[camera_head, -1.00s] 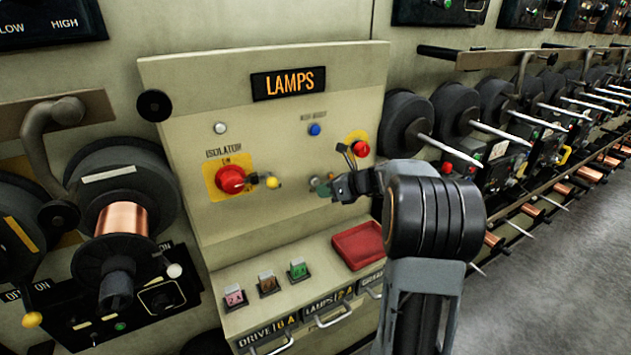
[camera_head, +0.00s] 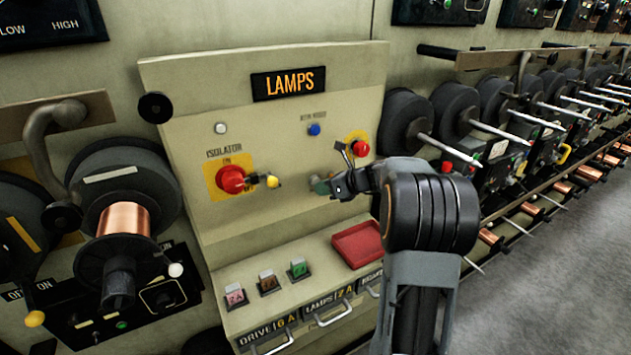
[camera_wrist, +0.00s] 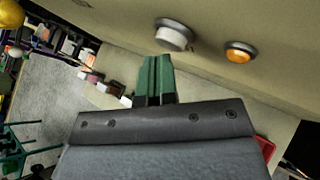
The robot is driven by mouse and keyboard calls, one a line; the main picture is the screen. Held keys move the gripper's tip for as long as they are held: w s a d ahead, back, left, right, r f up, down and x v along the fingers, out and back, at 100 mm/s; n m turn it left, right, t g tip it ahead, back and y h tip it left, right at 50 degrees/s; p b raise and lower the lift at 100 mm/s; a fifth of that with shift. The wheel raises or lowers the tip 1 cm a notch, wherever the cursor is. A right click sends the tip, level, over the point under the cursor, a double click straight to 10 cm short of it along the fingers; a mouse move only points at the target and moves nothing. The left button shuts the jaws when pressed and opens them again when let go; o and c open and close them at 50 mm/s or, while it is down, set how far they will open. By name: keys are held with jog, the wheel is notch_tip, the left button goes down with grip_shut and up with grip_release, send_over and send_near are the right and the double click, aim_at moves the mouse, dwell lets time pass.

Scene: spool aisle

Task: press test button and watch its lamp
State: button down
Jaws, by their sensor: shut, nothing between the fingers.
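The LAMPS panel (camera_head: 290,135) stands upright in the head view. My gripper (camera_head: 322,185) is in front of its lower right part, and its green fingers are hard to make out there. In the wrist view the green fingers (camera_wrist: 157,78) are shut together and empty. A round pale grey button (camera_wrist: 173,36) on the panel lies just beyond and right of the fingertips; I cannot tell whether they touch it. An amber lamp (camera_wrist: 239,53) in a grey ring sits right of the button. I cannot tell whether it is lit. My gripper and wrist hide this area in the head view.
A red isolator knob (camera_head: 230,179) and a yellow ball (camera_head: 272,181) are left of my gripper. A red button (camera_head: 360,148) and blue button (camera_head: 314,130) are above it. Below are coloured fuses (camera_head: 268,282) and a red tray (camera_head: 358,244). Spools (camera_head: 405,118) line the right.

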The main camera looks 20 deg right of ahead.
jog(key=shift+w, duration=0.2)
jog(key=shift+s, duration=0.15)
dwell(0.3)
jog(key=shift+s+d, duration=0.1)
jog(key=shift+s, duration=0.65)
jog(key=shift+s, duration=0.1)
jog(key=shift+s+d, duration=0.2)
jog(key=shift+s, duration=1.25)
jog(key=shift+s+d, duration=0.15)
jog(key=shift+s, duration=1.3)
